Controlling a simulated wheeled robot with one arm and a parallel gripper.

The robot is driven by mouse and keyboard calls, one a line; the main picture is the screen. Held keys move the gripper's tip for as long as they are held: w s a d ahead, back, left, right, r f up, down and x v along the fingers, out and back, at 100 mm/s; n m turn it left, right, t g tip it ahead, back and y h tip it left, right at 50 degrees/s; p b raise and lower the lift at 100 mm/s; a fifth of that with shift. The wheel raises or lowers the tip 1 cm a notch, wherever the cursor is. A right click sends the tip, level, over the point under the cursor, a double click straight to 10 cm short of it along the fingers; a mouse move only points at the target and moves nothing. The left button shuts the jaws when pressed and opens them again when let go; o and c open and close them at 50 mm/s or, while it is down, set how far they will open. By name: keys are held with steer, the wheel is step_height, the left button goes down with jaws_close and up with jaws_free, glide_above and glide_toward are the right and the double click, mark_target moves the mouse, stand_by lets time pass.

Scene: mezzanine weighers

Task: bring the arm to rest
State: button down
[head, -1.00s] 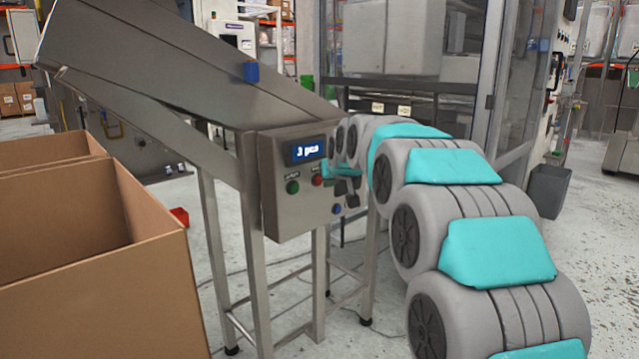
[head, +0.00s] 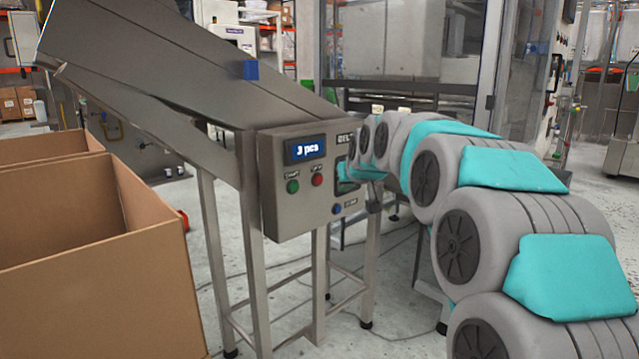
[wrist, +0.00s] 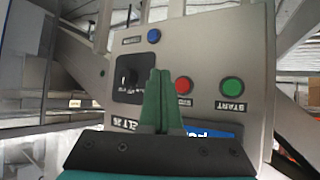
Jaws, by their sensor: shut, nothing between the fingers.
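My arm, grey with teal pads, reaches from the lower right of the head view toward the steel control box (head: 300,205). My gripper (wrist: 158,75) shows in the wrist view as two green fingers pressed together, with nothing between them. The fingers are in front of the box's panel (wrist: 205,60), which appears upside down there; I cannot tell if they touch it. The panel has a green START button (wrist: 232,87), a red button (wrist: 184,86), a blue button (wrist: 154,36) and a black switch plate (wrist: 130,78). In the head view the display (head: 306,149) reads "3 pcs".
Open cardboard boxes (head: 90,262) stand at the left, close to the steel frame. A sloped steel chute (head: 150,60) rises above the box, with a small blue part (head: 251,70) on its edge. A glass-fronted machine (head: 400,40) stands behind. The speckled floor is open at the right.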

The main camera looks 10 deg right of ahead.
stand_by(0.4)
steer(key=s+f+g, duration=0.4)
steer(key=s+f, duration=0.4)
steer(key=s, duration=0.9)
steer(key=s+f+g, duration=0.4)
steer(key=s+f, duration=0.4)
steer(key=s, duration=1)
steer(key=s+f+m+g+h, duration=0.1)
steer(key=s+f+g, duration=0.3)
steer(key=s, duration=1.3)
step_height(320, 180, down, 5)
steer(key=shift+s+a+r+g, duration=0.2)
steer(key=shift+s+a+g, duration=0.1)
steer(key=shift+s+a, duration=0.15)
